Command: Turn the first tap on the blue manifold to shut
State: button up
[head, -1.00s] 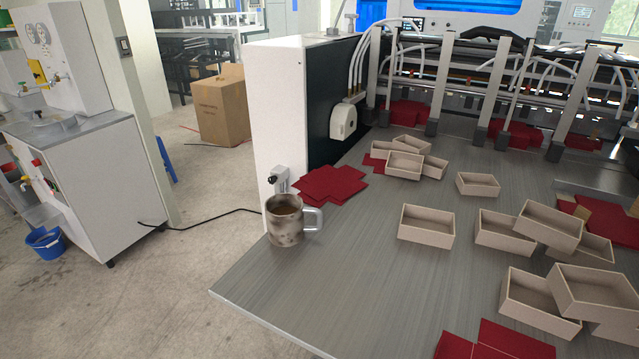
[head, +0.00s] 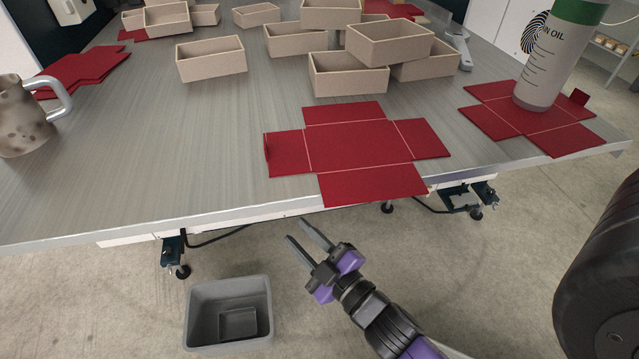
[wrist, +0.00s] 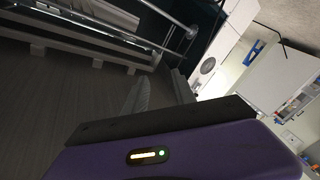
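I cannot make out a blue manifold or its taps in either view now. In the head view my gripper (head: 304,231) is in front of the table's near edge, above the floor. Its two dark fingers stand apart with nothing between them, so it is open and empty. In the wrist view a purple part of my gripper fills the bottom. A white cabinet (wrist: 272,82) shows at the right of that view, with small coloured fittings at its lower edge, too small to tell apart.
The grey table (head: 150,150) carries a stained mug (head: 22,125), several open boxes (head: 210,60), a red flat blank (head: 360,150) and an oil bottle (head: 550,65) on another red blank. A grey bin (head: 228,312) stands on the floor left of my gripper. Floor around it is clear.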

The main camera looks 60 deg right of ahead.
jog(key=shift+w+d+f+n+g+h+b, duration=1)
jog(key=shift+w+d+f+n+b, duration=2.15)
jog(key=shift+d, duration=3.3)
jog(key=shift+w+d+f+n+g+h+b, duration=0.65)
jog(key=shift+w+d+f+n+h+b, duration=1.15)
jog(key=shift+d+f+n, duration=3.45)
jog(key=shift+w+d+f+n+g+h+b, duration=0.8)
jog(key=shift+w+d+f+n+b, duration=1.7)
jog(key=shift+d, duration=5.15)
jog(key=shift+w+r+n+b, duration=0.3)
jog(key=shift+w+r+b, duration=0.2)
jog(key=shift+w+r, duration=0.2)
grip_shut()
